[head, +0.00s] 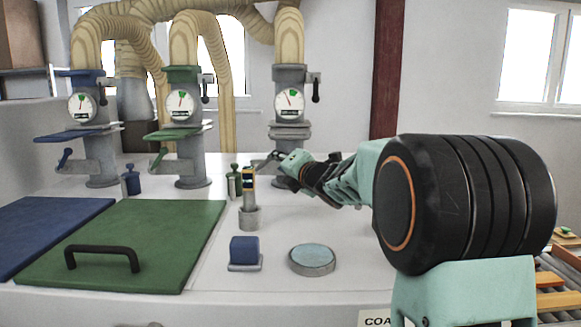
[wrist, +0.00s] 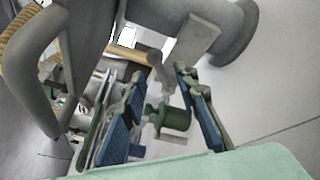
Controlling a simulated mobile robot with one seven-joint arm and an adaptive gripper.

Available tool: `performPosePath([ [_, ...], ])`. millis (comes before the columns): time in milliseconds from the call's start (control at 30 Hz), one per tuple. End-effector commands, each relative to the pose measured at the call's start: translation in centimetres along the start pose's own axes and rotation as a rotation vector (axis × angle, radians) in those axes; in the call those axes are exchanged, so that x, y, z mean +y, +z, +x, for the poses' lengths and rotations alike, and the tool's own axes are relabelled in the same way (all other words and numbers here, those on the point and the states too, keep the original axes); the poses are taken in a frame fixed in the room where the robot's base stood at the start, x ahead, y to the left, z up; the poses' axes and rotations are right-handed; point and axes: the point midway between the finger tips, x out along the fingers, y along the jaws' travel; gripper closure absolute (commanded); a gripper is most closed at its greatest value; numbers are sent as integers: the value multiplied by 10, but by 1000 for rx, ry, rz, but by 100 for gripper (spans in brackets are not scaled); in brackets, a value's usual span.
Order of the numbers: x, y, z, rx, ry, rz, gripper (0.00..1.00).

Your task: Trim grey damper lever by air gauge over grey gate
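The grey gate (head: 289,130) stands at the right of three duct stations in the head view. Above it is a round white air gauge (head: 289,100) with a green mark near its top; its needle seems to lean up and left, too small to read exactly. The grey damper lever (head: 268,159) sits low on that station's left side, partly hidden by my gripper (head: 279,157). In the wrist view, the lever (wrist: 156,58) shows its round end between the fingertips of my gripper (wrist: 159,76). The fingers are apart, with gaps at both sides of the lever.
Blue (head: 100,150) and green (head: 188,150) stations stand to the left. A grey post with a yellow-marked top (head: 249,190), a green bottle-like piece (head: 234,182), a blue block (head: 244,250) and a round pad (head: 312,258) stand nearby. A green panel (head: 150,225) lies front left.

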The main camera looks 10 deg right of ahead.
Motion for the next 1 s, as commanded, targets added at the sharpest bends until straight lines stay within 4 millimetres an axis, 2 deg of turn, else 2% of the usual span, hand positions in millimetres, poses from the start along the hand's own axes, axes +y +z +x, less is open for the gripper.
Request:
performPosePath([
  [33,0,2,-12,-3,-2,-1,72],
  [200,0,2,-43,-4,-1,0,72],
  [400,0,2,-68,-5,-1,0,72],
  [600,0,2,-77,-4,0,1,72],
  [833,0,2,-77,-4,0,1,72],
  [1000,-4,-4,-74,4,-7,6,91],
])
